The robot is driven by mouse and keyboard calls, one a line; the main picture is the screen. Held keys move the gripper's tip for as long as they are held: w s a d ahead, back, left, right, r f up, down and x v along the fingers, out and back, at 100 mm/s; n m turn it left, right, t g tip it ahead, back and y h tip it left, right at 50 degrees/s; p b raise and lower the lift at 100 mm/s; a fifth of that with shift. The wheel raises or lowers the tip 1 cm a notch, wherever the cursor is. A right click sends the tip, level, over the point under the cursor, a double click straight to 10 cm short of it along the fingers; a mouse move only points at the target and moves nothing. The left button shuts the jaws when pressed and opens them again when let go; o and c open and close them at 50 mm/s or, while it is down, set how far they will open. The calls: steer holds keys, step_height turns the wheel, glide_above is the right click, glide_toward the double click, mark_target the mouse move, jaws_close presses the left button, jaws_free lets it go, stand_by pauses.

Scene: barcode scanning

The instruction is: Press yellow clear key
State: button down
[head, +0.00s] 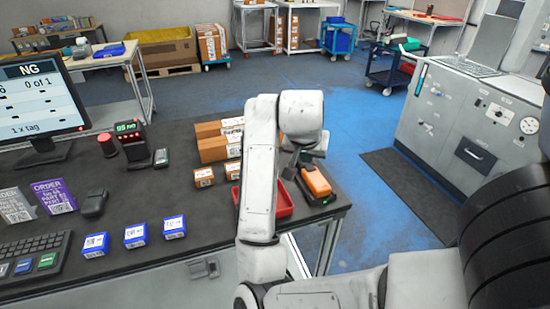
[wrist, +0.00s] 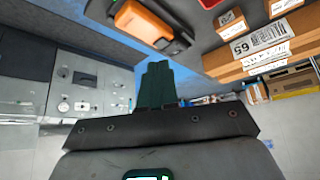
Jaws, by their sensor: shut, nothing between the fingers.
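A black keyboard (head: 35,250) lies at the left edge of the table in the head view, with blue and green keys along its front. I cannot make out a yellow clear key; the keyboard is cut off by the frame edge. My gripper (head: 291,168) is at the table's right end, far from the keyboard, beside an orange device (head: 315,181) in a dark holder. In the wrist view my gripper (wrist: 157,70) has its dark fingers together with nothing between them, and the orange device (wrist: 148,22) is beyond them.
A red tray (head: 282,205) is partly hidden behind my arm. Brown boxes (head: 213,150), blue boxes (head: 135,236), a dark mouse-like device (head: 93,203) and a monitor (head: 40,105) stand on the table. Bare tabletop lies between the blue boxes and brown boxes.

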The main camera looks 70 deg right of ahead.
steer(key=w+a+f+n+t, duration=0.1)
steer(key=w+a+f+n, duration=0.1)
steer(key=w+a+n, duration=0.1)
steer(key=w+a+f+n+t, duration=0.1)
steer(key=w+a+f+n, duration=0.1)
steer(key=a+f+n, duration=0.1)
steer(key=w+a+f+n+t, duration=0.2)
steer(key=w+a+f+n, duration=0.1)
steer(key=a, duration=0.3)
steer(key=shift+w+a+f+n+y, duration=0.15)
steer(key=shift+w+n+y, duration=0.25)
steer(key=shift+n, duration=0.4)
steer(key=s+a+f+n+g+y, duration=0.3)
steer(key=s+a+f+n+y, duration=0.2)
steer(key=s+a+f, duration=0.8)
steer(key=a+f, duration=0.3)
steer(key=a, duration=0.1)
steer(key=shift+s+a+n+g, duration=0.3)
steer(key=shift+s+n, duration=0.05)
steer(key=shift+n, duration=0.05)
